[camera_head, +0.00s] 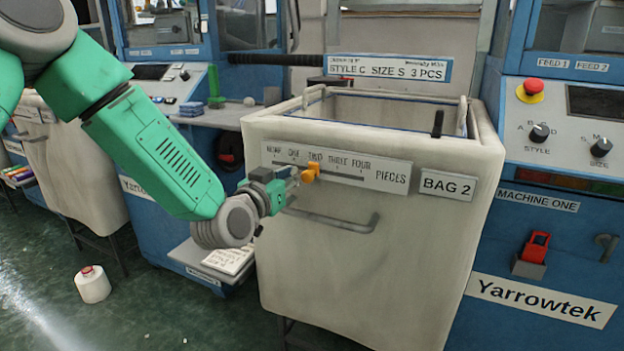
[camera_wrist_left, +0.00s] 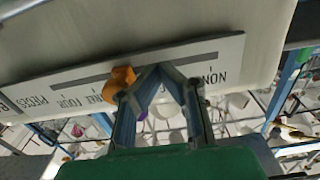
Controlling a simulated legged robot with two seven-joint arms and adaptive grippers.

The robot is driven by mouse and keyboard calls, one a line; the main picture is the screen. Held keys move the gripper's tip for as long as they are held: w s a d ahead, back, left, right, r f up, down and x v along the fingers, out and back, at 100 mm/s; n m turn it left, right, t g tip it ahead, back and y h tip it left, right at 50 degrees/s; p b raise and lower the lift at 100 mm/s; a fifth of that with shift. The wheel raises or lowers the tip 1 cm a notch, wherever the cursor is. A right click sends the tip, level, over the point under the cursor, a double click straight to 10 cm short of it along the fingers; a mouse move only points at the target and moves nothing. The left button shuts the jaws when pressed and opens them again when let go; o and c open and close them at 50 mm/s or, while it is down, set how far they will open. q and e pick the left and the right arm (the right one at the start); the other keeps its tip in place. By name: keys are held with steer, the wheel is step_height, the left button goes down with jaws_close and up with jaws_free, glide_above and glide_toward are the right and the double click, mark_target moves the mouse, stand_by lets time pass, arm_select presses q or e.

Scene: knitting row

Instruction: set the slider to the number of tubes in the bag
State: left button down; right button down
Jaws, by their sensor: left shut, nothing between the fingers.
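The orange slider knob (camera_head: 311,171) sits on a white scale plate (camera_head: 393,178) on the front of the cream bag (camera_head: 345,270) labelled BAG 2. The plate reads NONE to FOUR PIECES, left to right; the knob is at about TWO. My left gripper (camera_head: 294,180) is shut and empty, its tips close beside the knob on the NONE side. In the upside-down left wrist view the shut tips (camera_wrist_left: 159,72) are just right of the knob (camera_wrist_left: 118,83); contact is unclear. The bag is open on top, but no tubes are visible inside. My right gripper is out of view.
A sign (camera_head: 388,69) above the bag reads STYLE C SIZE S 3 PCS. A grey handle (camera_head: 335,222) runs below the scale. MACHINE ONE's panel (camera_head: 570,130) stands at right. A white yarn cone (camera_head: 92,284) stands on the green floor.

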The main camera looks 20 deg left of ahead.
arm_select(q)
steer(key=shift+a, duration=0.7)
steer(key=s+p, duration=0.1)
steer(key=s, duration=0.7)
steer(key=shift+a, duration=0.3)
steer(key=s+d+f+g+p, duration=0.25)
steer(key=s+f+g, duration=0.3)
steer(key=f, duration=0.35)
steer(key=s+d+f+g+p, duration=0.1)
steer(key=s+f+g+p, duration=0.25)
steer(key=s+f, duration=0.5)
steer(key=s+a+f+g+p, duration=0.1)
steer(key=s+f+g, duration=0.3)
steer(key=s, duration=0.6)
steer(key=s+a+f+g+y+p, duration=0.1)
steer(key=s+f+g, duration=0.3)
steer(key=s, duration=0.6)
steer(key=shift+s+a+f+y+p, duration=0.15)
steer(key=shift+f+y+p, duration=0.15)
steer(key=shift+f+p, duration=0.45)
